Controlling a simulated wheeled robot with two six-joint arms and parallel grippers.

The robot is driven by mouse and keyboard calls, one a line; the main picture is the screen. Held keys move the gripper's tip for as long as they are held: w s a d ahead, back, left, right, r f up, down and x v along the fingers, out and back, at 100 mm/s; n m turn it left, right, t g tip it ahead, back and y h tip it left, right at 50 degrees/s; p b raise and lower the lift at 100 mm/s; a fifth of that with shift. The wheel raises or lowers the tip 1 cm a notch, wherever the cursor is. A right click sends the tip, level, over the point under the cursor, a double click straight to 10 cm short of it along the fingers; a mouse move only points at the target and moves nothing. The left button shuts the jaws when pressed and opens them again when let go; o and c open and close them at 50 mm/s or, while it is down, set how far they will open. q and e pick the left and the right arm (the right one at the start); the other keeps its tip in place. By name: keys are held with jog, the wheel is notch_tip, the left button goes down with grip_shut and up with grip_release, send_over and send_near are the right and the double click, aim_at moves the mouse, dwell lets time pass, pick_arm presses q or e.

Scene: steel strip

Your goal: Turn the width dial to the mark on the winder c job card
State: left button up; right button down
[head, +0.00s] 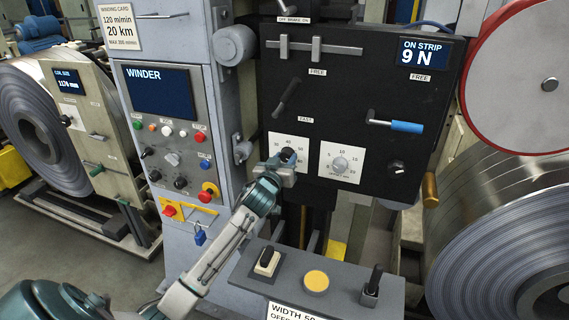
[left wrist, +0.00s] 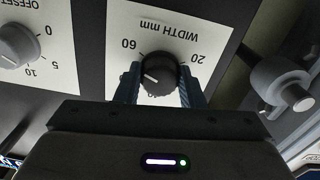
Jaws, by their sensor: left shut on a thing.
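The black width dial (left wrist: 158,74) sits on a white plate marked "WIDTH mm", which appears upside down in the left wrist view. Its white pointer line points left in that view, below the "60". My left gripper (left wrist: 161,88) has one finger on each side of the dial and is shut on it. In the head view my left gripper (head: 286,163) covers much of the dial and its scale. My right gripper is not in view.
The offset dial (head: 340,164) is on a white plate just right of the width dial. Levers (head: 288,96) and a blue-handled lever (head: 406,127) stick out above. A grey console (head: 240,277) with switches stands below, and the winder panel (head: 170,130) is at left.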

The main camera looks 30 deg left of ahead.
pick_arm(q)
jog(key=n+b, duration=0.3)
jog(key=shift+f+n, duration=0.2)
jog(key=shift+n, duration=0.1)
jog(key=n+b, duration=0.3)
jog(key=n, duration=0.1)
jog(key=shift+r, duration=0.1)
jog(key=shift+d+r+n+b, duration=0.1)
jog(key=shift+n+b, duration=0.6)
jog(key=shift+n, duration=0.7)
jog(key=o, duration=1)
